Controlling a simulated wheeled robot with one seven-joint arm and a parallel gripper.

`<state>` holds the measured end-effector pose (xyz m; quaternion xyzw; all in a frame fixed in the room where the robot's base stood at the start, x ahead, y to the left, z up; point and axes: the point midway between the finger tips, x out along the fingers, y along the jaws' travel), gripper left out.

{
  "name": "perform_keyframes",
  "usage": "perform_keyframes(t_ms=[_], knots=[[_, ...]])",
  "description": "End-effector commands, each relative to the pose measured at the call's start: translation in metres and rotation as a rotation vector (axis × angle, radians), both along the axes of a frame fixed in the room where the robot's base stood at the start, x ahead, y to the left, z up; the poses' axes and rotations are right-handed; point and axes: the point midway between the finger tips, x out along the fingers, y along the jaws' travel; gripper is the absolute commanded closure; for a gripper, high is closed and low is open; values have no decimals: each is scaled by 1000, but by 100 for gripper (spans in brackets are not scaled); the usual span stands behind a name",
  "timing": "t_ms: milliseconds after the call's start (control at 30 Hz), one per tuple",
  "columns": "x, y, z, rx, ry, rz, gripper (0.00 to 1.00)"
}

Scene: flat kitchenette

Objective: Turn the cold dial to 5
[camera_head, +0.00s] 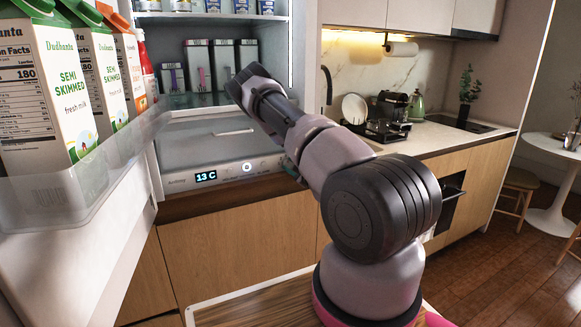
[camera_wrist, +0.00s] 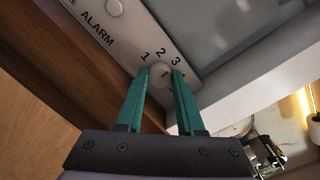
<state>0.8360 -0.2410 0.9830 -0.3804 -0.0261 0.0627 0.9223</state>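The cold dial (camera_wrist: 161,74) is a small pale round knob with a reddish mark on the fridge's control strip, with the numbers 1, 2 and 3 printed beside it in the wrist view. The higher numbers are hidden by my fingers. My gripper (camera_wrist: 162,72) has its two green fingers on either side of the dial, with little or no gap. I cannot tell whether they press on it.
The open fridge door with milk cartons (camera_head: 48,90) is at left. A drawer (camera_head: 215,140) lies above the strip, and cartons (camera_head: 222,65) stand on the shelf. A counter (camera_head: 430,135) runs to the right.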

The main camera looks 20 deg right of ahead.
Motion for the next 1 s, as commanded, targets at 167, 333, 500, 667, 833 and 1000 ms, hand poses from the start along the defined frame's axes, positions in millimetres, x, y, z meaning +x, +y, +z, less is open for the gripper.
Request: perform_keyframes(t_ms=[167,333,500,667,833,1000], knots=[[0,-1,0,8,0,-1,100],[0,-1,0,55,2,-1,100],[0,-2,1,156,3,-2,100],[-1,-3,1,292,7,-3,100],[-1,-3,0,452,13,-3,100],[-1,-4,-1,614,18,-3,100]])
